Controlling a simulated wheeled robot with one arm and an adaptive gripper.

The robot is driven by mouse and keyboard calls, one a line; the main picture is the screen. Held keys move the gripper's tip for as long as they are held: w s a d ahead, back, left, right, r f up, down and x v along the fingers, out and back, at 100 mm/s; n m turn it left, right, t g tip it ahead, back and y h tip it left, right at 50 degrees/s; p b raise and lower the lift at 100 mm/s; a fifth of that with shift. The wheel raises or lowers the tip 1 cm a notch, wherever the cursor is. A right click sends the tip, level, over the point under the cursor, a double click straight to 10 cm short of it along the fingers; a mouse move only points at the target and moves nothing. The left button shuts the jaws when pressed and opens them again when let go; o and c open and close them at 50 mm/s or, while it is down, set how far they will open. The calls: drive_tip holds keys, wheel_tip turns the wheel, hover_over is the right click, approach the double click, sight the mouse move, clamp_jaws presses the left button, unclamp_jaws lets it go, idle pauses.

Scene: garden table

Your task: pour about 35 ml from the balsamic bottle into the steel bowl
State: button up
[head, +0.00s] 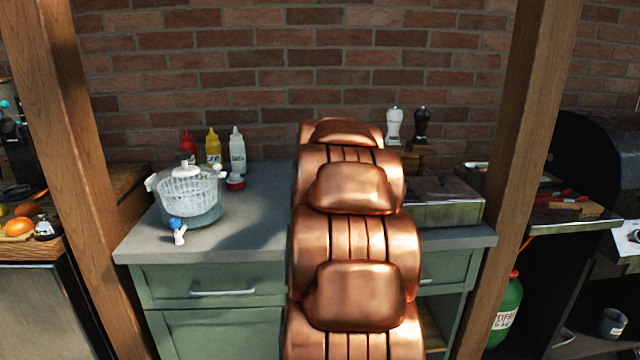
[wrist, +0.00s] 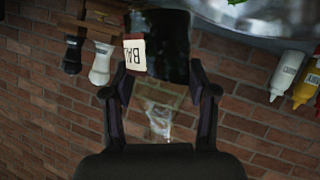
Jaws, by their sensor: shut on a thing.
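In the wrist view, which shows the scene upside down, my gripper (wrist: 160,78) is shut on the balsamic bottle (wrist: 168,45). The bottle is dark, with a white label reading "BAL". It looks about upright, like the bottles behind it. A pale glassy patch shows between the fingers; I cannot tell if it is the bottle's clear part. A shiny grey round surface, likely the steel bowl (wrist: 275,22), is at the top right with a bit of green by it. It is cut off by the frame. In the head view my arm hides the gripper, bottle and bowl.
A salad spinner (head: 190,196) stands on the left of the grey counter (head: 250,225). Red, yellow and white squeeze bottles (head: 213,146) stand behind it. White and black mills (head: 394,127) and a metal tray (head: 440,212) are at the right. Wooden posts (head: 515,170) flank the counter.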

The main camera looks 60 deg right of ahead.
drive_tip(key=w+n+g+p, duration=0.1)
drive_tip(key=p, duration=0.2)
drive_tip(key=n+g+p, duration=0.1)
drive_tip(key=p, duration=0.1)
drive_tip(key=shift+w+a+r+h+p, duration=0.15)
drive_tip(key=shift+w+a+h+p, duration=0.15)
drive_tip(key=shift+w+p, duration=0.1)
drive_tip(key=shift+s+n+g+p, duration=0.1)
drive_tip(key=shift+n+g+p, duration=0.2)
drive_tip(key=shift+n+p, duration=0.45)
drive_tip(key=p, duration=0.1)
drive_tip(key=f+n+p, duration=0.1)
drive_tip(key=shift+s+d+f+g+h+p, duration=0.2)
drive_tip(key=shift+f+g+h+p, duration=0.1)
drive_tip(key=shift+g, duration=0.1)
drive_tip(key=p, duration=0.2)
drive_tip(key=shift+a+n+g+p, duration=0.1)
drive_tip(key=shift+n+g+p, duration=0.25)
drive_tip(key=shift+g+p, duration=0.05)
drive_tip(key=f+n+g+h+p, duration=0.1)
drive_tip(key=p, duration=0.4)
drive_tip(key=shift+s+n, duration=0.1)
drive_tip(key=shift+n, duration=0.2)
drive_tip(key=shift+f+p, duration=0.1)
drive_tip(key=shift+p, duration=0.35)
drive_tip(key=shift+f, duration=0.1)
drive_tip(key=shift+s+r+n+g+h, duration=0.2)
drive_tip(key=shift+r+n+g+h, duration=0.1)
drive_tip(key=shift+r+n, duration=0.3)
drive_tip(key=shift+f, duration=0.15)
